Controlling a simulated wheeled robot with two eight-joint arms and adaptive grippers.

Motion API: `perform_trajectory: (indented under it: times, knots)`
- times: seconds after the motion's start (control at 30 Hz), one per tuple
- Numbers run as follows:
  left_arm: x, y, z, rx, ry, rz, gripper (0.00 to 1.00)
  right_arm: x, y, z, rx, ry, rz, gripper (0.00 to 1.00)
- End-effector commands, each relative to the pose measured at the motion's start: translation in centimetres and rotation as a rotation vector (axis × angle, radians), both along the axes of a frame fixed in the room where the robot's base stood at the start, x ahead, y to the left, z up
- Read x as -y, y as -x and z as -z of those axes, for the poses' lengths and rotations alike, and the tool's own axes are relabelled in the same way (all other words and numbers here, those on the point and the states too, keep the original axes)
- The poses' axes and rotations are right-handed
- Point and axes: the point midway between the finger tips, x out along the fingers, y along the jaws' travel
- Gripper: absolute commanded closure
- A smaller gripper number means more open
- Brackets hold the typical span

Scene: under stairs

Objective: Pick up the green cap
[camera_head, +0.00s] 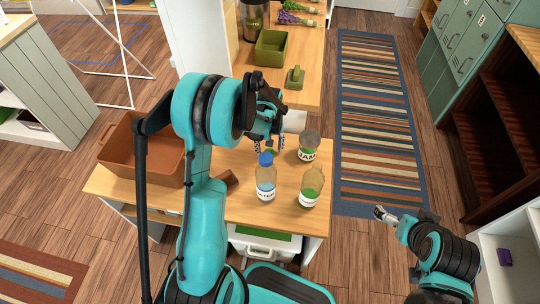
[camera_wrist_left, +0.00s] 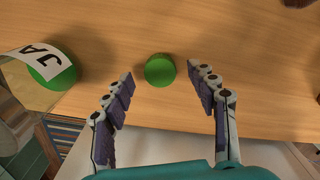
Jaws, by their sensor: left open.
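The green cap (camera_wrist_left: 160,70) is a small round disc lying flat on the wooden table top, in the upper middle of the left wrist view. My left gripper is open and points down at the table. In the left wrist view its fingertips stand on either side of the cap, with bare wood between each finger and the cap. My right gripper (camera_head: 385,214) is away to the right, above the floor, small and unclear.
A labelled jar (camera_head: 308,148) stands just right of my left gripper. A blue-capped bottle (camera_head: 265,180) and a bottle with green contents (camera_head: 312,188) stand nearer the front edge. A brown bin (camera_head: 125,160) is at left. A green tray (camera_head: 270,52) sits farther back.

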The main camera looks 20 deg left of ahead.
Motion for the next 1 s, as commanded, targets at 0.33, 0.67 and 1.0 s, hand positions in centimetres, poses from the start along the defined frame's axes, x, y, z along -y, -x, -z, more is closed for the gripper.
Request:
perform_trajectory:
  times: [0.33,0.67,1.0]
  knots:
    - [0.0,0.0,1.2,0.001,-0.001,0.001,0.50,0.0,0.0,0.5,0.000,0.000,0.000,0.00]
    - [0.1,0.0,1.2,0.001,-0.001,0.001,0.81,0.0,0.0,0.5,0.000,0.000,0.000,0.00]
    - [0.1,0.0,-1.9,0.001,-0.001,0.001,0.81,0.0,0.0,-1.0,0.000,0.000,0.000,0.00]
